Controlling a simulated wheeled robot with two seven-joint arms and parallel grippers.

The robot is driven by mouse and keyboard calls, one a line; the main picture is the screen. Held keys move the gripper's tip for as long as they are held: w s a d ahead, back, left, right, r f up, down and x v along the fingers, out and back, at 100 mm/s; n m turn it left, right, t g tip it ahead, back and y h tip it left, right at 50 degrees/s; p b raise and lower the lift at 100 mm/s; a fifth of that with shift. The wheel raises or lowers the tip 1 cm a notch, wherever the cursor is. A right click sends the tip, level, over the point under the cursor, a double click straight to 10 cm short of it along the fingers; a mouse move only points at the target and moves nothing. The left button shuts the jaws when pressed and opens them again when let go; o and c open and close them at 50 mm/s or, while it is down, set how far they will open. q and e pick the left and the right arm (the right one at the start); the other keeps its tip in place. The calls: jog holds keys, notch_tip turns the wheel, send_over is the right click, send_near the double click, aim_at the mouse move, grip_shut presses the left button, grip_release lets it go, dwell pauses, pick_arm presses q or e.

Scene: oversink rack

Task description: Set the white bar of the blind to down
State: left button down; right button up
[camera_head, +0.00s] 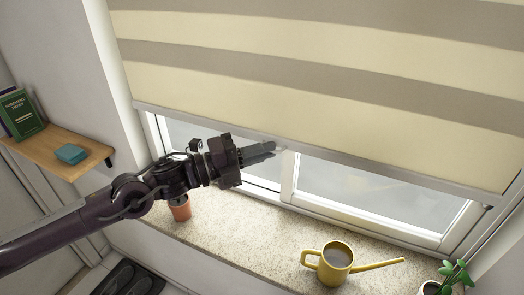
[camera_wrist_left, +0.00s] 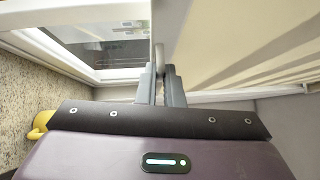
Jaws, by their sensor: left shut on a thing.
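The blind (camera_head: 330,70) has beige and grey-brown stripes and covers the upper part of the window. Its white bar (camera_head: 400,178) runs along the blind's lower edge, a little below the top of the visible glass and well above the sill. My left gripper (camera_head: 273,149) is at the middle-left stretch of this bar, shut on it. In the left wrist view, the bar (camera_wrist_left: 159,57) shows end-on between the two grey fingers (camera_wrist_left: 162,82), with the striped blind to the right and the window to the left. My right gripper is not in view.
On the speckled sill (camera_head: 245,225) stand a yellow watering can (camera_head: 335,262), a terracotta pot (camera_head: 181,209) partly behind my left arm, and a green plant (camera_head: 455,274) at the right. A wooden shelf (camera_head: 50,148) with books and a teal box is on the left wall.

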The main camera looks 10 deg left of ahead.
pick_arm(q)
jog(key=shift+f, duration=0.15)
notch_tip(320, 180, down, 19)
jog(key=b, duration=1.7)
jog(key=c, duration=1.6)
grip_release()
jog(key=shift+o, duration=0.2)
jog(key=shift+r, duration=0.3)
notch_tip(320, 180, up, 20)
jog(key=shift+f+b, duration=0.1)
jog(key=shift+b, duration=0.6)
